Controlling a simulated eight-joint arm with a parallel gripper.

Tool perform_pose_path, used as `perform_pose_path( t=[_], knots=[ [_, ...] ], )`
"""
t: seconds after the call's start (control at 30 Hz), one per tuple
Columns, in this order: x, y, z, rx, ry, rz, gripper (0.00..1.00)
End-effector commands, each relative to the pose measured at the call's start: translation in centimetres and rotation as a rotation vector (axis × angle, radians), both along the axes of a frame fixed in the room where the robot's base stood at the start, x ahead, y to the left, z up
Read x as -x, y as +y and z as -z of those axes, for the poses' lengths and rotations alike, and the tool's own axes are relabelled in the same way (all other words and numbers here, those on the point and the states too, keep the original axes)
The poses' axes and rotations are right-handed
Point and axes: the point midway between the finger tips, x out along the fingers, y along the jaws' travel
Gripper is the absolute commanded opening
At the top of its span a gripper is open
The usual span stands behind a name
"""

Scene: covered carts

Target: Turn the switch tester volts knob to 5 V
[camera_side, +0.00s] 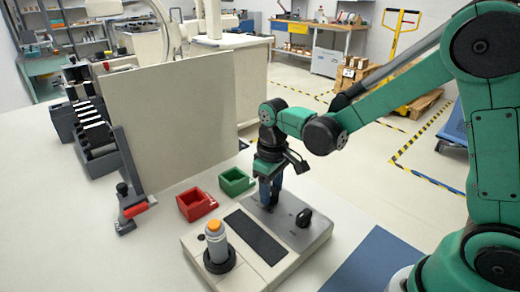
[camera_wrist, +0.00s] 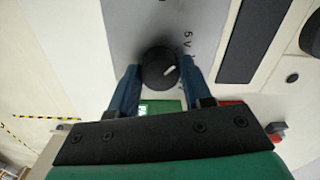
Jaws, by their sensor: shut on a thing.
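The switch tester is a low cream base (camera_side: 215,268) with a grey panel (camera_side: 270,222), which also shows in the wrist view (camera_wrist: 135,20). My gripper (camera_side: 270,200) points down at the panel's far end. In the wrist view its blue fingers (camera_wrist: 159,72) are shut on a round black knob (camera_wrist: 153,66), one on each side. The knob's short white pointer mark points right and slightly up. A printed "5 V" label (camera_wrist: 188,42) is up and right of the knob; other print beside the right finger is partly hidden.
The tester also carries a second black control (camera_side: 303,217), a black strip (camera_side: 256,237) and an orange-topped cylinder (camera_side: 216,242) in a black ring. Red (camera_side: 196,205) and green (camera_side: 236,182) bins stand behind it. A large upright board (camera_side: 175,115) stands farther back.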

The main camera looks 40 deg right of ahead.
Motion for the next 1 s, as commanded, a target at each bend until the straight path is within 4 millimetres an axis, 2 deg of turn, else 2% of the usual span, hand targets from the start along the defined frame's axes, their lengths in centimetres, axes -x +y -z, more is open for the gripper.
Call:
perform_pose_path(
  t=[0.07, 0.1, 0.2, 0.57, 1.0],
  knots=[
    [0.0, 0.0, 0.0, 0.001, -0.001, -0.002, 0.00],
    [0.0, 0.0, 0.0, 0.001, -0.001, -0.002, 0.49],
    [0.0, 0.0, 0.0, 0.001, -0.001, -0.001, 0.76],
    [0.0, 0.0, -0.4, 0.000, 0.000, 0.000, 0.76],
    [0.0, 0.0, -5.3, 0.000, 0.000, 0.000, 0.76]
  ],
)
